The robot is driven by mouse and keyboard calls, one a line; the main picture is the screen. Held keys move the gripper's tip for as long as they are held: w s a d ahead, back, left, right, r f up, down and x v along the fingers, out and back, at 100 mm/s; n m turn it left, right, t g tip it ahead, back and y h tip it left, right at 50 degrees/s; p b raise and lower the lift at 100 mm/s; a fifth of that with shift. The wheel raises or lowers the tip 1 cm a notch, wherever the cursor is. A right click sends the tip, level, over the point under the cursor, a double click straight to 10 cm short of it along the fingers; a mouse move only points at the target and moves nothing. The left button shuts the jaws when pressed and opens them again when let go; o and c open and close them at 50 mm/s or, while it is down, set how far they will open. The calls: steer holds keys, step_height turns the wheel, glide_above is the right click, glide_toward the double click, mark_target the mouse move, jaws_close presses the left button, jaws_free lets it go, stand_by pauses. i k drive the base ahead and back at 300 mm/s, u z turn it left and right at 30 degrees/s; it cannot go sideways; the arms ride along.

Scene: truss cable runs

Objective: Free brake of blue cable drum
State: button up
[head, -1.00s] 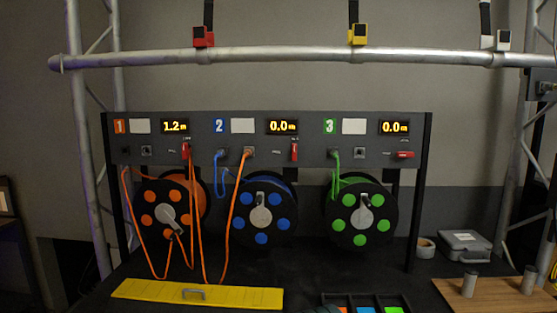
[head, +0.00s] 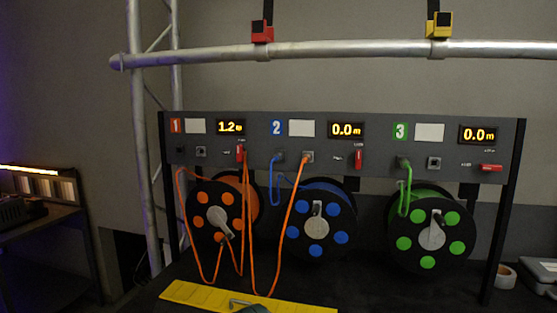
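The blue cable drum (head: 316,228), a black reel with blue discs and a grey crank, hangs in the middle under the panel section marked 2. A red lever (head: 358,159) stands upright on that section, below a display (head: 345,130) reading 0.0 m. The small print by the lever is too small to read. A blue cable (head: 274,185) hangs from a blue plug at the section's left. My gripper is not in view; a grey shape at the bottom edge is too cut off to identify.
The orange drum (head: 219,222) is at left, its red lever (head: 240,153) upright. The green drum (head: 431,235) is at right, its lever (head: 490,167) level. Orange cable (head: 287,235) loops up to section 2. A yellow strip (head: 200,294) lies in front; a truss bar (head: 340,50) crosses above.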

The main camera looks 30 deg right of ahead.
mark_target(359, 152)
steer(key=u, duration=0.1)
steer(key=i, duration=0.65)
steer(key=z, duration=0.65)
steer(key=i, duration=0.5)
steer(key=z, duration=0.5)
